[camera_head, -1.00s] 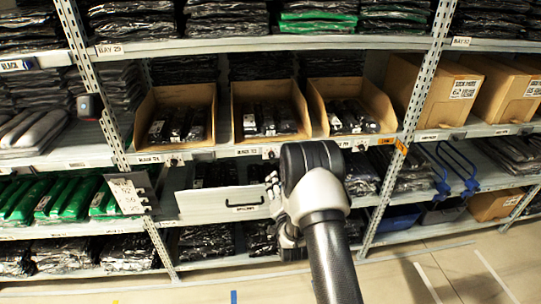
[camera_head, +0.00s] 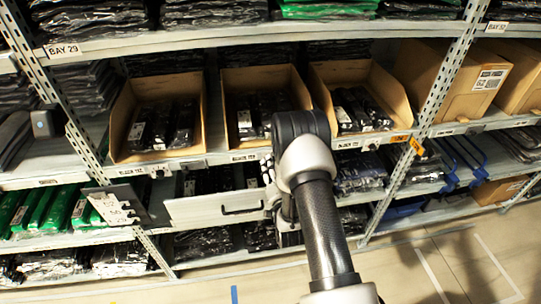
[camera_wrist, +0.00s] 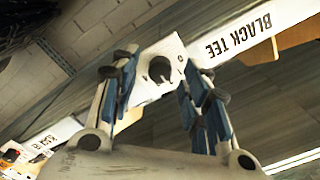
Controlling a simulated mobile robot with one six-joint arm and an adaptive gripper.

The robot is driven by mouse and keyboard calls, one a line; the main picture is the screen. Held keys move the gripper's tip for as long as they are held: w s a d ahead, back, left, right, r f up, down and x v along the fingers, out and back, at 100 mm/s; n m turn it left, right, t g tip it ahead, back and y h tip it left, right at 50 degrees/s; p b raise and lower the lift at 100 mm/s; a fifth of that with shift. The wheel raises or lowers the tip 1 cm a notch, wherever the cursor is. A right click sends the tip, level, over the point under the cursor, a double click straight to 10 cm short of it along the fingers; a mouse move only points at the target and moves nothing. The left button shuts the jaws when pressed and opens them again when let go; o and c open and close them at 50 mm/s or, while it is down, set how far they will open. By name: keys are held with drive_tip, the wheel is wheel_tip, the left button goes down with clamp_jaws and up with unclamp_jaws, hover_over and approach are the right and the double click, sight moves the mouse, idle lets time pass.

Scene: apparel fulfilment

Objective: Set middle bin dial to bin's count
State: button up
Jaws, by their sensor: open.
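The middle bin (camera_head: 258,79) is an open cardboard bin on the shelf in the head view. It holds several black packages with white labels (camera_head: 246,121). My arm hides part of its front edge and the dial below. In the wrist view a dial (camera_wrist: 160,69) with a dark round knob sits on a white plate beside a "BLACK TEE" label (camera_wrist: 252,36). My gripper (camera_wrist: 157,80) is open, with one finger on each side of the dial. I cannot tell whether the fingers touch it. The dial's setting is not readable.
Similar cardboard bins stand to the left (camera_head: 165,84) and right (camera_head: 353,74). A pale panel with a dark handle (camera_head: 225,206) is below the shelf edge, beside my arm. A tilted sign plate (camera_head: 117,205) is at left. Floor is clear at lower right (camera_head: 455,265).

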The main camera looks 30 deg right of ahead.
drive_tip(key=shift+w+d, duration=0.1)
drive_tip(key=shift+w, duration=0.15)
clamp_jaws()
idle(0.5)
